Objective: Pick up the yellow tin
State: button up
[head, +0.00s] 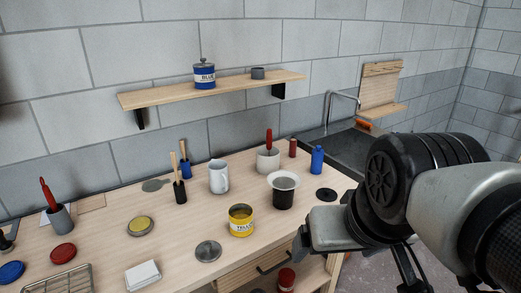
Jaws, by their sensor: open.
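The yellow tin (241,221) stands upright on the wooden worktop, near its front edge. It has a white label band with lettering, and its top is open, showing yellow inside. My gripper (299,243) is to the right of the tin and apart from it, at the worktop's front right. Its grey body shows, with a dark finger part at its left end. It is open and holds nothing that I can see. Part of the fingers is hidden or hard to make out.
A grey lid (208,251) lies in front left, a yellow lid (140,226) further left. A shelf (225,90) holds a blue tin (204,75).

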aim_at(240, 216)
jog(key=i+l+u, duration=0.15)
jog(key=u, duration=0.2)
jog(key=i+l+u, duration=0.65)
jog(key=k+j, duration=0.05)
